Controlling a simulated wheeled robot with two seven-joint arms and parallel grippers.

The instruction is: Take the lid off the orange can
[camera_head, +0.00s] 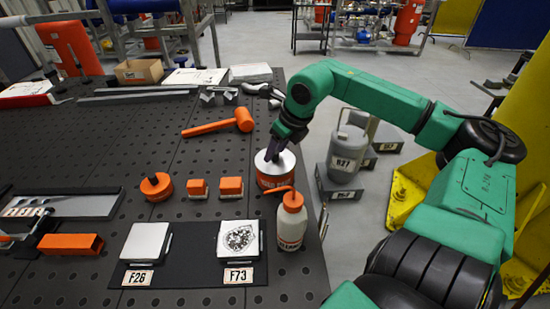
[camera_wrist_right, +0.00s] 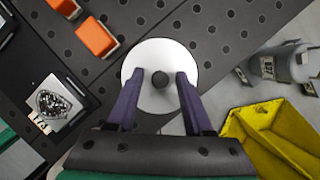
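The orange can (camera_head: 268,183) stands upright on the dark perforated table near its right edge. Its silver lid (camera_head: 284,164) is on top; the wrist view shows the round lid (camera_wrist_right: 158,53) with a dark knob (camera_wrist_right: 160,79) at its middle. My right gripper (camera_head: 275,150) is above the lid, pointing down. In the right wrist view its two purple fingers (camera_wrist_right: 158,82) are apart on either side of the knob, with gaps between them and the knob. My left gripper is not in view.
A white bottle with an orange spout (camera_head: 291,222) stands close in front of the can. Orange blocks (camera_head: 231,186) and a round orange piece (camera_head: 156,186) lie to the left. An orange mallet (camera_head: 222,124) lies behind. A grey canister (camera_head: 347,152) stands beyond the table edge.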

